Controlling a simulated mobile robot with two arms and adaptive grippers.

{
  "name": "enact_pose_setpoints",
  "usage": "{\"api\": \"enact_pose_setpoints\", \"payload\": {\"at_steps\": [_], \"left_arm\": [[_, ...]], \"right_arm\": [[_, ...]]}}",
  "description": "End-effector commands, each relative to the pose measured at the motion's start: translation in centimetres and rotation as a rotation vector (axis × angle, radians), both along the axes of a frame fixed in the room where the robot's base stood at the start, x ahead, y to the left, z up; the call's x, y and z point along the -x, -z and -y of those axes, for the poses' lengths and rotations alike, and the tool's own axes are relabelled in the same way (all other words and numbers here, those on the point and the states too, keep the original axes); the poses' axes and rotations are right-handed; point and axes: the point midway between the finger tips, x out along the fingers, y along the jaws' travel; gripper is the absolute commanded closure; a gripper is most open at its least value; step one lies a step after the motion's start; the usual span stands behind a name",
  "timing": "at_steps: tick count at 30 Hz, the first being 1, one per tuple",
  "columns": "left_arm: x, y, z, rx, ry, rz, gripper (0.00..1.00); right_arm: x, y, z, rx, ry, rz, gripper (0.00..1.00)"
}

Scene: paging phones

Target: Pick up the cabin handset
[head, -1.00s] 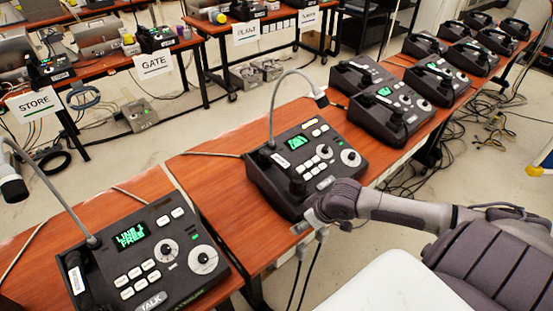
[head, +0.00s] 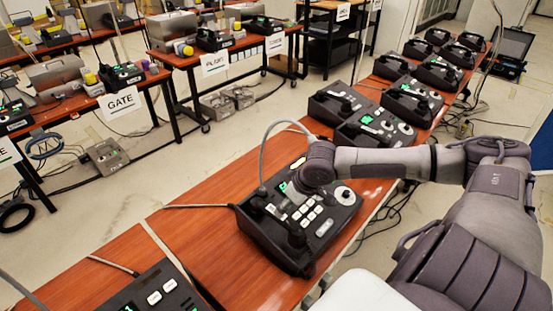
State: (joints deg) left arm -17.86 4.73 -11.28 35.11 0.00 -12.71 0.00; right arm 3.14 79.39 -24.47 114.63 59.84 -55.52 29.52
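A dark paging console (head: 322,228) with white buttons and a round dial sits on the near wooden table. No readable label in view says cabin, so I cannot confirm which handset that is. My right gripper (head: 297,192) comes in from the right above this console, over its display area. It points down, and its fingers are small and partly hidden by the wrist, so their opening is unclear. My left gripper is not in view.
Another console (head: 155,293) is cut off at the bottom left. Several more consoles (head: 375,127) with handsets line the table behind. Bare table top (head: 190,235) lies left of the middle console.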

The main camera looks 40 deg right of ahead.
Motion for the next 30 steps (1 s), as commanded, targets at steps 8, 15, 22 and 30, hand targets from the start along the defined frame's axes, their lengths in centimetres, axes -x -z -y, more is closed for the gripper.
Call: {"api": "enact_pose_setpoints", "payload": {"at_steps": [8, 15, 22, 30], "left_arm": [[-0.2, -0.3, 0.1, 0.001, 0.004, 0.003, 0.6], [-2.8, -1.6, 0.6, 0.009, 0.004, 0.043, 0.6], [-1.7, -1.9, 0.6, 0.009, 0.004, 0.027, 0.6], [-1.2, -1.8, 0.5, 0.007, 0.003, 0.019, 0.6]], "right_arm": [[-1.4, 3.0, -0.2, 0.0, -0.001, 0.001, 0.33], [-3.0, 4.8, -0.4, -0.004, 0.003, 0.001, 0.33], [-4.1, 7.3, -0.5, 0.001, -0.002, 0.0, 0.33], [-4.1, 7.6, -0.4, 0.003, -0.002, 0.0, 0.33]]}}
